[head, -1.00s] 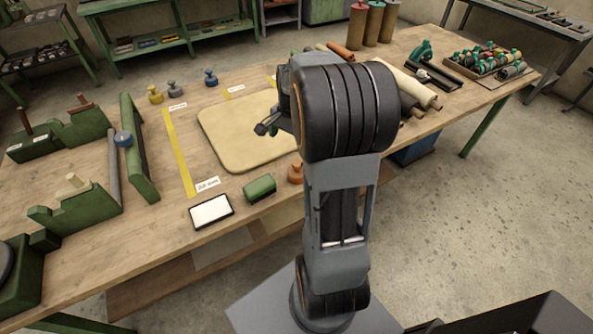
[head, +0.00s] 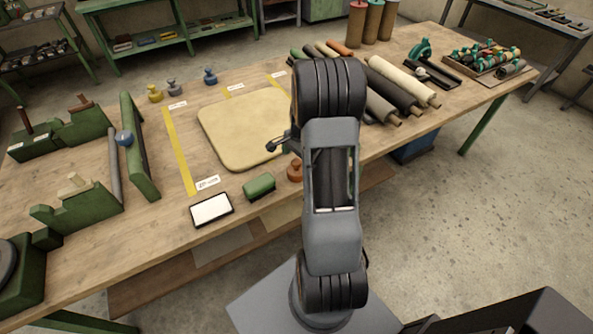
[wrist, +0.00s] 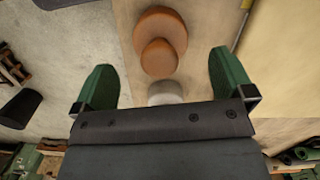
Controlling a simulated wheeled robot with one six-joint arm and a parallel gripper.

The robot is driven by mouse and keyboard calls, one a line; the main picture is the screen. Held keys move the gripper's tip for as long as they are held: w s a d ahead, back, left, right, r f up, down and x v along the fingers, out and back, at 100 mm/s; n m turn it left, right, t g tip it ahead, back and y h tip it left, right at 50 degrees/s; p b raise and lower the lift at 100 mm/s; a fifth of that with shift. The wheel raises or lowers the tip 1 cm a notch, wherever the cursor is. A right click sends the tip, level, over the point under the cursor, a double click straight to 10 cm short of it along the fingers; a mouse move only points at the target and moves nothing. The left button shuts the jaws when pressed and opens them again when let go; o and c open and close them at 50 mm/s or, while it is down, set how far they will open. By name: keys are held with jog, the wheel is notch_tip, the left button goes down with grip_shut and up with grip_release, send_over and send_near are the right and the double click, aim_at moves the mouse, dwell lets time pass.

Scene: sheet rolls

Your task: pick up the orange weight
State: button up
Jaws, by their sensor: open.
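The orange weight (head: 295,171) stands on the wooden bench near its front edge, just left of my arm in the head view. In the wrist view the orange weight (wrist: 160,42) shows as a round base with a smaller knob, beyond and between my two green fingers. My gripper (wrist: 162,85) is open with nothing between its fingertips. In the head view my gripper is mostly hidden behind my arm. A pale round shape (wrist: 166,92) lies near the palm in the wrist view; I cannot tell what it is.
A green block (head: 259,187) and a white-topped pad (head: 211,209) sit left of the weight. A cream mat (head: 232,140) lies behind it. Several sheet rolls (head: 385,88) lie to the right. Yellow, grey and blue weights (head: 210,76) stand at the back.

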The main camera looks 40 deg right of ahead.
aim_at(297, 160)
jog(key=shift+a+f+p, duration=0.15)
jog(key=shift+f, duration=0.95)
jog(key=shift+a+f+p, duration=0.15)
jog(key=shift+f, duration=0.95)
jog(key=shift+c, duration=0.2)
jog(key=shift+r, duration=0.1)
jog(key=c, duration=1.7)
